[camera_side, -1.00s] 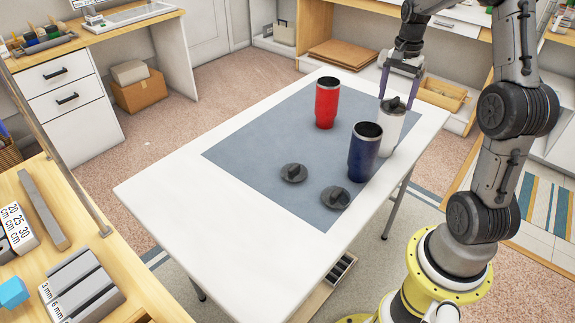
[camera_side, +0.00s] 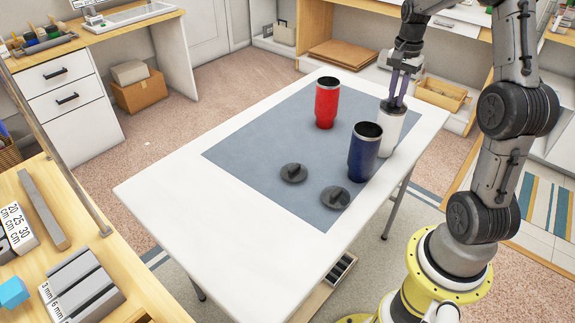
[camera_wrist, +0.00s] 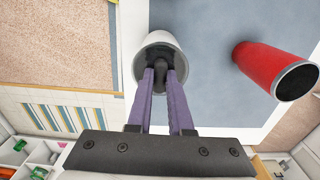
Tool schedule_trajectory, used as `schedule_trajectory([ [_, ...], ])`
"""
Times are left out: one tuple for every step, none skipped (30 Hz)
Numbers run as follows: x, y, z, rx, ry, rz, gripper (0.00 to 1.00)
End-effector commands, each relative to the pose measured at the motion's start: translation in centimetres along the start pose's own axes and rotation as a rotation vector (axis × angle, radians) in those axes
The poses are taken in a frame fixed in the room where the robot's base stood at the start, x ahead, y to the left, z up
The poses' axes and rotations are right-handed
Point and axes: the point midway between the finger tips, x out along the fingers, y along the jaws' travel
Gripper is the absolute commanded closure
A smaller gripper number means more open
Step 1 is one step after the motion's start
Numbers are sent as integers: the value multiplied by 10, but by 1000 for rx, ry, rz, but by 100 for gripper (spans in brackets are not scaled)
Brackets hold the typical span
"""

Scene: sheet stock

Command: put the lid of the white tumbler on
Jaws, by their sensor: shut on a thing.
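The white tumbler (camera_side: 388,133) stands upright near the right edge of the table, partly hidden behind the blue tumbler. It also shows in the wrist view (camera_wrist: 163,38). Its dark grey lid (camera_wrist: 150,60) is at the tumbler's mouth, within the white rim in the wrist view. I cannot tell whether it is fully pressed down. My gripper (camera_side: 394,104) is directly above the tumbler, pointing down. In the wrist view, my gripper (camera_wrist: 160,76) has its purple fingers closed on the lid's upright dark knob.
The blue tumbler (camera_side: 365,155) stands close in front of the white one. The red tumbler (camera_side: 326,103) stands farther left. Two dark lids (camera_side: 293,173) (camera_side: 335,197) lie on the grey mat (camera_side: 245,150). The table's left part (camera_side: 175,190) is clear.

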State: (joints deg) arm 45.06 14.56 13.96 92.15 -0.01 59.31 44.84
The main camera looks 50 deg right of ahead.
Motion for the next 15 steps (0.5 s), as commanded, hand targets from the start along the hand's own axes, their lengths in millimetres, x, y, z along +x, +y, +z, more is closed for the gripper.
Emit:
schedule_trajectory([
  [0,0,0,0,0,0,100],
  [0,0,0,0,0,0,100],
  [0,0,0,0,0,0,100],
  [0,0,0,0,0,0,100],
  [0,0,0,0,0,0,100],
  [0,0,0,0,0,0,100],
  [0,0,0,0,0,0,100],
  [0,0,0,0,0,0,100],
  [-1,0,0,0,1,-1,100],
  [-1,0,0,0,1,-1,100],
  [-2,0,0,0,1,-1,100],
  [-4,0,0,0,1,-1,100],
  [-6,0,0,0,1,-1,100],
  [-7,0,0,0,1,-1,100],
  [-10,0,0,0,2,-2,100],
])
